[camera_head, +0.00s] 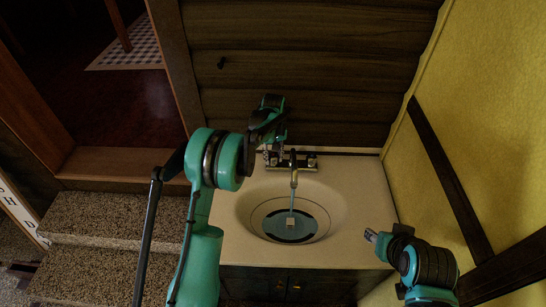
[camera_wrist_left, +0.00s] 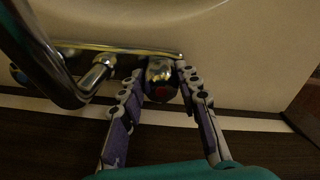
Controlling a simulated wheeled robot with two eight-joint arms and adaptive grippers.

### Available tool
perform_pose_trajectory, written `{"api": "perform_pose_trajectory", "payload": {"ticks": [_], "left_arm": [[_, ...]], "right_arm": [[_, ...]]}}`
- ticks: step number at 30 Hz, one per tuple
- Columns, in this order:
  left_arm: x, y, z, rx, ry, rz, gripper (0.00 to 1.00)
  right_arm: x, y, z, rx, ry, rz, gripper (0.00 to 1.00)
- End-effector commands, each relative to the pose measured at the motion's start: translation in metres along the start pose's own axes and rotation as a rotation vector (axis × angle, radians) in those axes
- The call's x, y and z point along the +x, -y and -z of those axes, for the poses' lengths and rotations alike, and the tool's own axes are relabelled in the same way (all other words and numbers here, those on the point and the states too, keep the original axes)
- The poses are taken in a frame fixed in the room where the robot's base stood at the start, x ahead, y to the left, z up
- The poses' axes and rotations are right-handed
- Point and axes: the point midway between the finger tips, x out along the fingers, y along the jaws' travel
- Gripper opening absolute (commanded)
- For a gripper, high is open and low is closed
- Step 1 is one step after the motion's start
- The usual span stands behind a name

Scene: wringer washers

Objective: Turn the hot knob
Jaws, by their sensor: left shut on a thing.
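The hot knob (camera_wrist_left: 160,82), chrome with a red mark, sits at one end of the chrome faucet (camera_head: 294,162) behind the sink. In the left wrist view my left gripper (camera_wrist_left: 160,80) has one finger on each side of the knob and is shut on it. In the head view my left gripper (camera_head: 275,142) is at the faucet's left end, and my arm hides most of the knob there. My right gripper (camera_head: 372,237) is over the counter at the lower right, away from the faucet. It is too small to tell whether it is open.
The oval sink basin (camera_head: 245,210) is set in a cream counter (camera_head: 235,250). A thin bluish streak (camera_head: 293,203), like water, runs below the spout. A dark log wall (camera_head: 330,75) stands behind, a yellow wall (camera_head: 475,110) on the right. Speckled steps (camera_head: 110,225) lie left.

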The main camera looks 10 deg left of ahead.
Motion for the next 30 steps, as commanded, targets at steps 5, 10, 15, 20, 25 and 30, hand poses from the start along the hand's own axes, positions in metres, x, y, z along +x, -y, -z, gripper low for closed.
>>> {"api": "perform_pose_trajectory", "payload": {"ticks": [5,10,15,20,25,30], "left_arm": [[0.0000,-0.0011,0.0002,-0.150,0.000,0.000,0.04],[0.0000,-0.0018,0.0004,-0.272,0.000,0.000,0.04],[0.0000,-0.0023,0.0005,-0.360,0.000,0.000,0.04],[0.0000,-0.0026,0.0007,-0.411,0.000,0.000,0.04],[0.0000,-0.0027,0.0007,-0.436,0.000,0.000,0.04],[0.0000,-0.0027,0.0008,-0.441,0.000,0.000,0.04]], "right_arm": [[0.0001,0.0000,-0.0001,0.000,0.000,0.000,0.40],[0.0002,0.0000,-0.0002,0.000,0.000,0.000,0.40],[0.0003,0.0000,-0.0002,0.000,0.000,0.000,0.40],[0.0003,0.0000,-0.0002,0.000,0.000,0.000,0.40],[0.0003,0.0000,-0.0002,0.000,0.000,0.000,0.40],[0.0003,0.0000,-0.0002,0.000,0.000,0.000,0.40]]}}
